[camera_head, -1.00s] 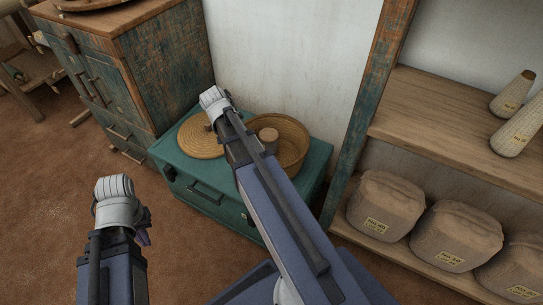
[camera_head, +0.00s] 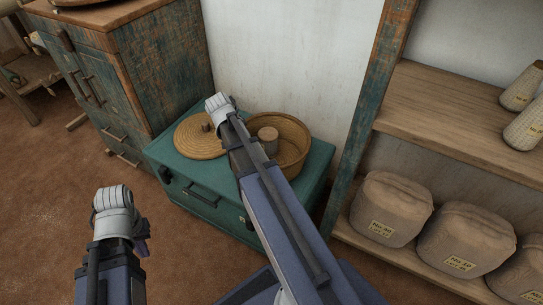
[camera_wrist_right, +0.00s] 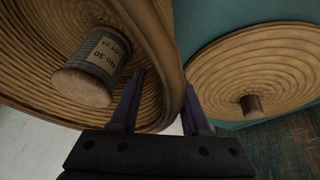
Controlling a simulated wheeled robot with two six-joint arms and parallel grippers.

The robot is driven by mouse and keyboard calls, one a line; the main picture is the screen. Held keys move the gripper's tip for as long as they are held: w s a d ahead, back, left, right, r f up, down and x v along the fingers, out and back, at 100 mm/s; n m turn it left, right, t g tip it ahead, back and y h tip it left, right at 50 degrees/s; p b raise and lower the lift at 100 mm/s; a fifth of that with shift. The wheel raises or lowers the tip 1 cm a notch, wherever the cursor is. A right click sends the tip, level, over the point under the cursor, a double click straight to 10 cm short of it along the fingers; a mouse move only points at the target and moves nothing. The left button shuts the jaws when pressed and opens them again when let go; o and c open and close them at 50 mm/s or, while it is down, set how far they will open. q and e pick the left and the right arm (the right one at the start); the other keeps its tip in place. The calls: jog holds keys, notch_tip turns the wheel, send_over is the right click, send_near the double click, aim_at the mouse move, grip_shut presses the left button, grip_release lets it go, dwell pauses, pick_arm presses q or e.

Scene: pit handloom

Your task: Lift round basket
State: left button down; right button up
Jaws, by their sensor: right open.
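The round basket (camera_head: 293,149) is a shallow woven tan bowl on a teal chest, partly hidden by my right arm. A labelled spool (camera_head: 268,139) stands inside it. The basket's lid (camera_head: 199,137), a woven disc with a small knob, lies beside it on the left. In the right wrist view the basket (camera_wrist_right: 172,40) is close, with the spool (camera_wrist_right: 92,70) inside and the lid (camera_wrist_right: 250,75) to the right. My right gripper (camera_wrist_right: 165,100) is open, its fingers on either side of the basket's wall. My left gripper (camera_head: 144,247) hangs over the floor, its fingers mostly hidden.
The teal chest (camera_head: 228,215) bears the basket and lid. A worn wooden cabinet (camera_head: 150,70) stands at the left and a pale wall behind. A shelf (camera_head: 440,110) at the right holds several wrapped bundles (camera_head: 390,207) and yarn cones (camera_head: 525,85). The brown floor at left is clear.

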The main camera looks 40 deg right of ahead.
grip_shut()
dwell(1.3)
